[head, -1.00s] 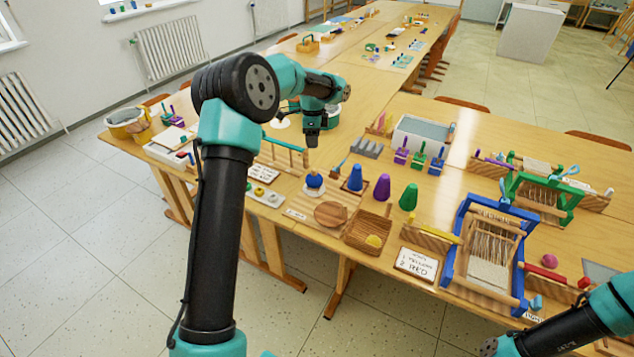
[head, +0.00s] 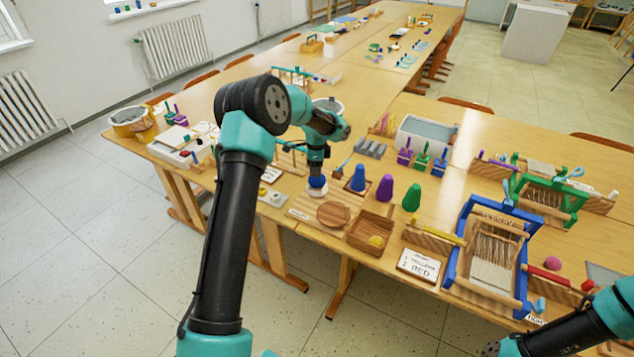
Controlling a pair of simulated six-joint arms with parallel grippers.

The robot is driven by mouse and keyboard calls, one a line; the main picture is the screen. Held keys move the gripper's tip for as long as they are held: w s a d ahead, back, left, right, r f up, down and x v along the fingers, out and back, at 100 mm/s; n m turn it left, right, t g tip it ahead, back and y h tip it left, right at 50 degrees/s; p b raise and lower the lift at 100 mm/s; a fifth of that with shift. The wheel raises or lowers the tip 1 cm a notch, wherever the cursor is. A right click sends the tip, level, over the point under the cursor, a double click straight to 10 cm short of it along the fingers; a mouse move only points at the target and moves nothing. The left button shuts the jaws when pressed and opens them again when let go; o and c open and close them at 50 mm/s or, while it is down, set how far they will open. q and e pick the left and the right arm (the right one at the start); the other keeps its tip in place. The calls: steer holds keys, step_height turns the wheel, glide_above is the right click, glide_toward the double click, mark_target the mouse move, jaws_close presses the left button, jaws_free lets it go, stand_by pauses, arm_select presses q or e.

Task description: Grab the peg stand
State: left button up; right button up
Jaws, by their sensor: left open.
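My left gripper (head: 316,171) is open, pointing down, right above a blue ball-shaped piece (head: 317,182) on a small white dish (head: 315,191). The fingertips are small, and I cannot tell whether they touch it. Small purple (head: 404,157), green (head: 421,162) and blue (head: 439,168) blocks with upright pegs stand to the right, apart from the gripper. A low rack with a teal bar (head: 292,72) stands behind my left arm. I cannot tell which of these is the peg stand. Only part of my right arm shows at the bottom right; its gripper is out of view.
Blue (head: 357,177), purple (head: 385,187) and green (head: 411,198) cones stand right of the gripper. A round wooden board (head: 333,214) and a wooden tray (head: 356,236) lie in front. A blue-framed loom (head: 452,250) stands farther right.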

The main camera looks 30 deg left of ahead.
mark_target(317, 179)
arm_select(q)
steer(key=shift+f, duration=0.1)
steer(key=shift+f, duration=2.55)
steer(key=shift+c, duration=0.3)
jaws_close()
